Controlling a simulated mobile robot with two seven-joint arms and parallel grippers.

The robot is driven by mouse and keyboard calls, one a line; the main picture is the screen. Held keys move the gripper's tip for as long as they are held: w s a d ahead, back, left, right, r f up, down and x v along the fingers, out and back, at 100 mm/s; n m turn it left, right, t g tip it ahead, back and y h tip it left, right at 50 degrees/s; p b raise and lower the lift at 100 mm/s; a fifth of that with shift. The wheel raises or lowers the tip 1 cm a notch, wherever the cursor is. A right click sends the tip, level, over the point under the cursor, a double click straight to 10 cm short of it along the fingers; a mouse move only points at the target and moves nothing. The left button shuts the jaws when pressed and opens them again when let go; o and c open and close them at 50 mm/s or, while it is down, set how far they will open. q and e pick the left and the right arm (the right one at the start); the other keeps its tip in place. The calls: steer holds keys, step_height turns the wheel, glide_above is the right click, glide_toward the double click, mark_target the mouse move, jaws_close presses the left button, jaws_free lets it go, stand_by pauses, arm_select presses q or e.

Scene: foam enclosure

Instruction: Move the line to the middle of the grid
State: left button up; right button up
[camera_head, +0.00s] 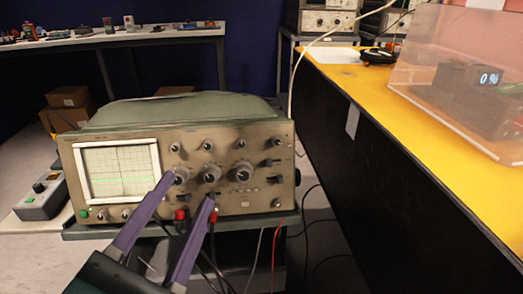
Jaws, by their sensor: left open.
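The oscilloscope (270,203) stands on a dark cart at centre left, its front panel facing me. Its gridded screen (118,160) shows a flat green line (112,181), a little below the grid's middle. My left gripper (188,190) comes up from the bottom left, with two purple fingers apart and nothing seen between them. Its left fingertip overlaps the lower left edge of a knob (181,174). Its right fingertip lies below the middle knob (211,173). I cannot tell whether either finger touches the panel. The fingers hide part of the lower panel. My right gripper is not in view.
Red plugs (181,214) with dark cables sit in the lower panel, close to the fingers. A grey box with buttons (41,198) is at left. A yellow-topped bench (371,88) with a clear case (455,70) stands at right. Cardboard boxes (68,97) lie behind.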

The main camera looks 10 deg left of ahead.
mark_target(207, 147)
arm_select(q)
steer(key=shift+n+y, duration=0.3)
steer(key=shift+n, duration=0.1)
steer(key=w, duration=0.6)
steer(key=w+a, duration=0.1)
steer(key=w, duration=0.3)
steer(key=shift+a+f, duration=0.1)
steer(key=shift+f, duration=0.2)
steer(key=shift+s, duration=0.1)
steer(key=shift+c, duration=0.4)
jaws_close()
